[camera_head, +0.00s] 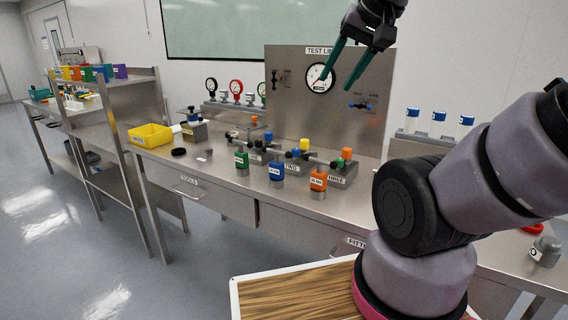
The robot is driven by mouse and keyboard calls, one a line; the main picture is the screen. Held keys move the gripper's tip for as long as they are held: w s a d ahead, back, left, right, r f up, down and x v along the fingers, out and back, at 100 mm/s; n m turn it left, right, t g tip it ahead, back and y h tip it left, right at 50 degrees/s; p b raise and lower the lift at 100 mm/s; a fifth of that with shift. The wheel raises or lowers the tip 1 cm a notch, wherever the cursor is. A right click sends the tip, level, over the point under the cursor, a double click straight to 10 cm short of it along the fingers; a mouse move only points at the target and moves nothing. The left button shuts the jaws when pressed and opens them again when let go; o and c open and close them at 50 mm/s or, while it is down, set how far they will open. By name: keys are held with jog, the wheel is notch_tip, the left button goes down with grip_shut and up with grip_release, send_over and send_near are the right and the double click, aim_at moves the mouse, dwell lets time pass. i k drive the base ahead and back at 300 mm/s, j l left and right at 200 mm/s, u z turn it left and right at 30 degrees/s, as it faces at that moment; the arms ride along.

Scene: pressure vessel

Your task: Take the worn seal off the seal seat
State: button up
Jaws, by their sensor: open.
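My gripper (336,82) hangs at the top of the view, in front of the upright steel test panel. Its two teal fingers are apart, with nothing between them. A flat black round piece (178,151) lies on the bench right of the yellow bin. I cannot tell whether it is a seal, a lid or a seat. A small metal unit with a dark and blue top (194,130) stands behind it. I cannot pick out the worn seal or the seal seat with certainty. My gripper is well right of and above these pieces.
A yellow bin (151,135) stands at the bench's left end. Gauges and a steel panel (285,85) stand behind. A red ring (533,229) and grey cylinder (545,251) are at right.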

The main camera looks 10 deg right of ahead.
aim_at(235, 135)
jog(key=i+j+u, duration=0.4)
jog(key=j, duration=0.25)
jog(key=i+j+u, duration=0.35)
jog(key=i+j, duration=0.2)
jog(key=i, duration=0.1)
